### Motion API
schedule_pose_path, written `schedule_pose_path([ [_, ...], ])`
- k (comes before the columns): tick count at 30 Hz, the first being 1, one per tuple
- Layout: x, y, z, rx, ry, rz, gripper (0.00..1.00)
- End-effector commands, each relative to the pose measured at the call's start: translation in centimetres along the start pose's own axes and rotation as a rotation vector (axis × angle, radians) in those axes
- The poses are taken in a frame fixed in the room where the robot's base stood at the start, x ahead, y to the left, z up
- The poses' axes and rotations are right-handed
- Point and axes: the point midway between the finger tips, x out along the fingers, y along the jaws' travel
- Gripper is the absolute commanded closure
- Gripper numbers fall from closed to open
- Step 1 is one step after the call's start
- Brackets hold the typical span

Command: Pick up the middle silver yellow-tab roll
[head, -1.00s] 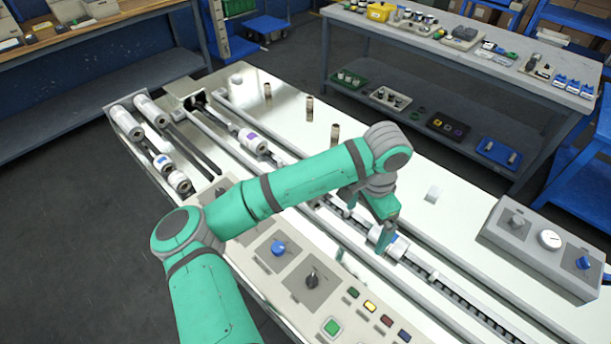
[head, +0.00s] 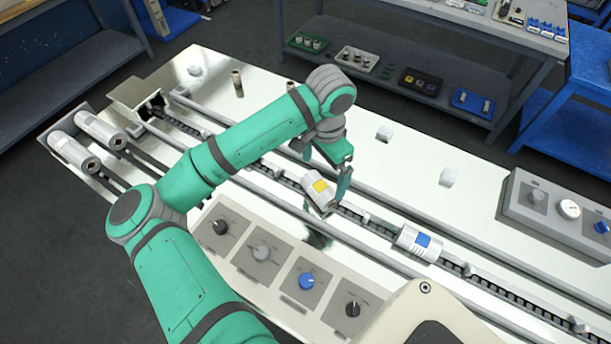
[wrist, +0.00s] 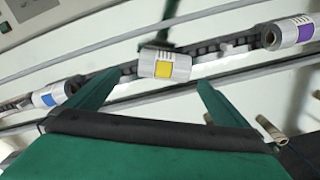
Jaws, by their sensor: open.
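The silver yellow-tab roll (head: 319,190) sits on the chain conveyor, turned askew to the track. In the wrist view the yellow-tab roll (wrist: 165,66) shows ahead of and between my spread fingers, apart from both. My gripper (head: 327,176) is open and empty above the conveyor beside this roll; its two fingers show in the wrist view (wrist: 157,85). A silver blue-tab roll (head: 418,243) lies farther right along the track. A silver purple-tab roll (wrist: 289,33) lies on the other side in the wrist view; my arm hides it in the head view.
Rails (head: 379,251) run along both sides of the conveyor. A grey control box (head: 556,212) stands at the right, and a panel of knobs (head: 283,262) lies in front. Small white blocks (head: 447,176) sit on the bright deck behind. Two larger rolls (head: 75,152) are at the left.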

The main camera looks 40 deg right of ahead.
Motion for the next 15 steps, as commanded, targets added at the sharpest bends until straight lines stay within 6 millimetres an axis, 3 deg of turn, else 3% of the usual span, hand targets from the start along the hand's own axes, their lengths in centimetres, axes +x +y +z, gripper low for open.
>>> schedule_pose_path([
  [15,5.5,-0.1,0.1,-0.003,0.000,0.001,0.00],
])
